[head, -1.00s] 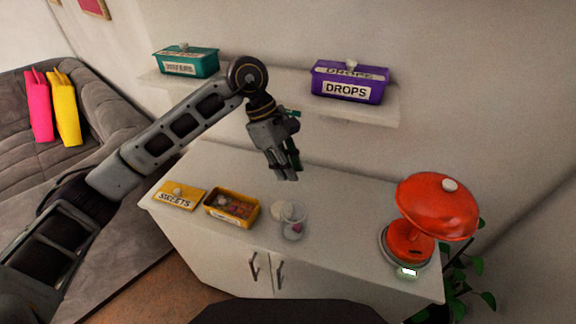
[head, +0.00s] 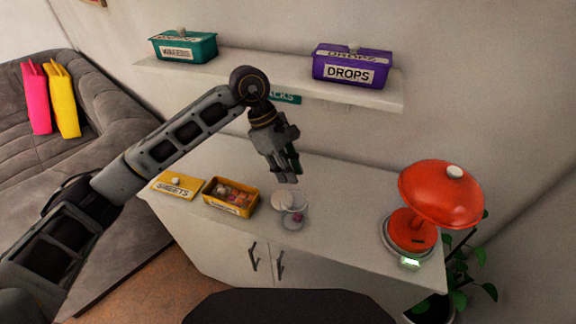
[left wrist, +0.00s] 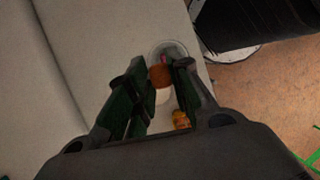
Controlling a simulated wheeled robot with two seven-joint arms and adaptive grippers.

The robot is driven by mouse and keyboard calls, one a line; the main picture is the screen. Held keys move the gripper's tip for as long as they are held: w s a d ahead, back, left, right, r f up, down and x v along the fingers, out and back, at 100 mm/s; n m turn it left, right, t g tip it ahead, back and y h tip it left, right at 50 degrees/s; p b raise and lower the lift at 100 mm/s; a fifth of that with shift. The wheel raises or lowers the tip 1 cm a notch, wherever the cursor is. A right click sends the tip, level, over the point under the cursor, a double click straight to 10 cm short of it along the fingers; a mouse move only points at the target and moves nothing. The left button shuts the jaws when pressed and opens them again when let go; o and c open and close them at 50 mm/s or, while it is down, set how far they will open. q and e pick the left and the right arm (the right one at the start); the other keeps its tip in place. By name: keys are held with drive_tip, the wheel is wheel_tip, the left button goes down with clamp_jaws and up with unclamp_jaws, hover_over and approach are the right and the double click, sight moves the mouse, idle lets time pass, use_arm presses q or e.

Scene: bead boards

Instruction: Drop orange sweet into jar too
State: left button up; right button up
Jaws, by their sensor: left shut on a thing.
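My left gripper (head: 289,176) is above the cabinet top, fingers pointing down. In the left wrist view (left wrist: 158,88) it is shut on a round orange sweet (left wrist: 160,76). The sweet cannot be made out in the head view. The clear jar (head: 293,219) stands on the cabinet just below the fingers, with something pink inside. In the left wrist view the jar's rim (left wrist: 181,47) shows beyond the sweet, partly hidden by it and a finger. My right gripper is not in view.
An open yellow tin (head: 224,209) of sweets stands left of the jar, its SWEETS lid (head: 178,186) beside it. A red lamp (head: 440,195) stands right. The shelf (head: 290,90) above holds a teal box (head: 184,46) and purple DROPS box (head: 352,66).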

use_arm(q)
drive_tip(key=shift+f, duration=0.2)
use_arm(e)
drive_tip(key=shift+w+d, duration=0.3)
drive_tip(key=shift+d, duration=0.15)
use_arm(q)
drive_tip(key=o, duration=0.5)
drive_tip(key=shift+c, duration=0.2)
drive_tip(key=o, duration=0.3)
drive_tip(key=shift+o, duration=0.2)
drive_tip(key=shift+r, duration=0.1)
drive_tip(key=shift+a+r, duration=0.1)
drive_tip(key=v, duration=1.1)
drive_tip(key=shift+a+r, duration=0.2)
drive_tip(key=shift+r, duration=0.1)
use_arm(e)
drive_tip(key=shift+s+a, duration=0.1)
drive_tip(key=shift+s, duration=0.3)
